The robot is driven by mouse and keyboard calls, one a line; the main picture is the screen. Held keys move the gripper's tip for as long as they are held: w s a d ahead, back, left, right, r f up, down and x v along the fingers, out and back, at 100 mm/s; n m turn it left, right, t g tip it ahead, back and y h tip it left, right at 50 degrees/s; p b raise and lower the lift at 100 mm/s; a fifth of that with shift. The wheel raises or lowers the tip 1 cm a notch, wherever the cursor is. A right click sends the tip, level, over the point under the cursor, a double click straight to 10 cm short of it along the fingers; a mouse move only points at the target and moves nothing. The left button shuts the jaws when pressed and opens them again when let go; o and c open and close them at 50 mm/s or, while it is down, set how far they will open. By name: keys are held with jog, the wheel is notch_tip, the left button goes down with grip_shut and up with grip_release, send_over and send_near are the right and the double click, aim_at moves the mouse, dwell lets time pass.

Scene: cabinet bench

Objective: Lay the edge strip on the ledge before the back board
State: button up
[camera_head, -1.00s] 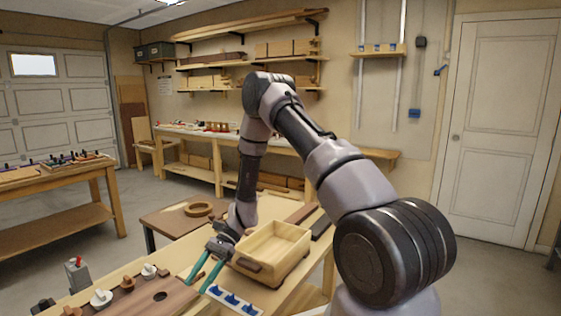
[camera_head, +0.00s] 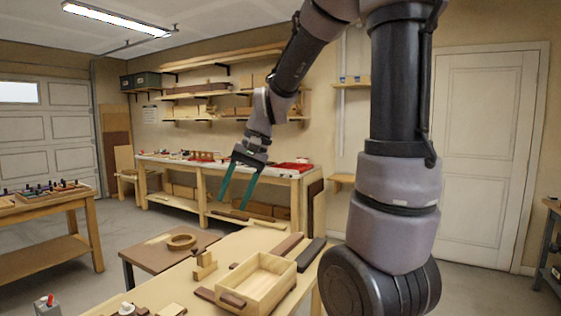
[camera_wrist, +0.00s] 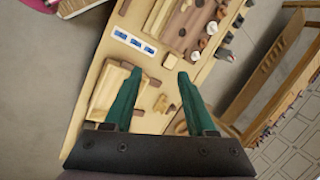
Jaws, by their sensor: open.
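My gripper (camera_head: 233,202) is raised high above the near bench (camera_head: 232,245), its two teal fingers apart with nothing between them. It also shows in the wrist view (camera_wrist: 160,76), looking down on the bench from above. A reddish-brown strip (camera_head: 287,245) and a darker strip (camera_head: 311,254) lie on the bench beyond and right of the open wooden box (camera_head: 262,284). A short brown piece (camera_head: 206,295) lies left of the box. I cannot tell which of these is the edge strip. No ledge with a back board can be made out surely.
A stepped wooden block (camera_head: 204,266) stands left of the box. A low brown table (camera_head: 155,252) with a wooden ring (camera_head: 182,242) stands beyond the bench. The wrist view shows a white card with blue pieces (camera_wrist: 134,42) and a brown board (camera_wrist: 190,25) with knobs.

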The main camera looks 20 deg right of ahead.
jog(key=s+d+r+n+t+h, duration=0.1)
jog(key=s+d+r+t+h, duration=0.1)
jog(key=s+d+r+t, duration=0.4)
jog(key=s+d+r, duration=0.1)
jog(key=s+r, duration=0.2)
jog(key=s, duration=0.1)
jog(key=shift+d, duration=0.3)
